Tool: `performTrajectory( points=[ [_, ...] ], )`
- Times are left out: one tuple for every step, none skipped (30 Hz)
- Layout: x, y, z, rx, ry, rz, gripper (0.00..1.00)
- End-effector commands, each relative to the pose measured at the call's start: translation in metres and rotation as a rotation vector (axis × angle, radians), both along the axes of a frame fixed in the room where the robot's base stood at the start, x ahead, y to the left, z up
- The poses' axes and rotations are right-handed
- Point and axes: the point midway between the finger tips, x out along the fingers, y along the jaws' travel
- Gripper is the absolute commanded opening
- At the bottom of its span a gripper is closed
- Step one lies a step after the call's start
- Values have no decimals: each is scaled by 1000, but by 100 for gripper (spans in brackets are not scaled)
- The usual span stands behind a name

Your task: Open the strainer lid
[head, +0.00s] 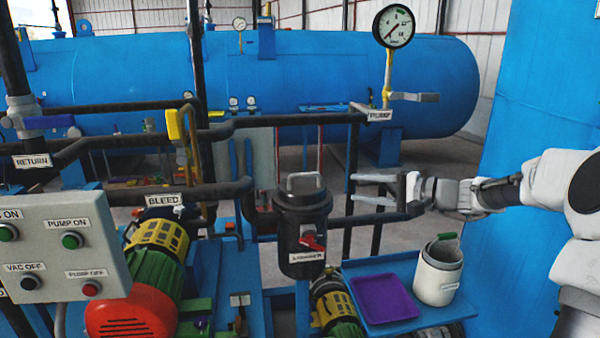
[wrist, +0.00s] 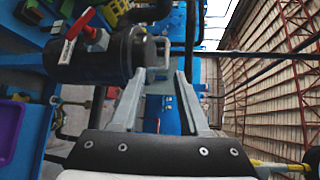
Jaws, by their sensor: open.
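The strainer (head: 303,262) is a dark upright cylinder in the middle of the head view, with a label and a red lever (head: 312,241) on its front. Its black lid (head: 302,202) sits on top and looks closed, with a pale loop handle (head: 303,183) standing up. In the wrist view the strainer (wrist: 88,60) lies sideways at upper left, and the loop handle (wrist: 165,46) shows just beyond the fingertips. My gripper (head: 354,188) is open and empty, right of the lid at about handle height, apart from it. Its fingers (wrist: 161,76) point toward the handle side.
Dark pipes run behind and left of the strainer. A blue cart at lower right holds a purple tray (head: 382,299) and a white pot (head: 438,272). A control box (head: 60,247) and a yellow-green pump (head: 160,250) stand left. A blue tank (head: 300,75) fills the back.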

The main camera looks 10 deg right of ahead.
Motion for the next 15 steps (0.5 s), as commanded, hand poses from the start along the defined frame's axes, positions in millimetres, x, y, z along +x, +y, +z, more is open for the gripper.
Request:
performTrajectory(
  points=[
    [2,-8,4,21,-14,-17,45],
    [3,-11,6,29,-21,-23,45],
    [5,-13,7,35,-27,-29,45],
    [6,-13,8,38,-30,-30,45],
    [8,-12,8,39,-31,-31,45],
    [10,-9,8,40,-32,-30,45],
    [13,-6,7,40,-31,-29,45],
    [16,-3,6,39,-31,-29,45],
    [20,2,6,39,-31,-28,45],
    [24,6,5,39,-30,-27,45],
    [28,11,4,39,-28,-27,45],
    [34,17,3,39,-28,-27,45],
    [39,22,2,40,-28,-26,45],
    [43,27,1,40,-28,-26,45],
    [49,33,1,40,-28,-26,45]
  ],
)
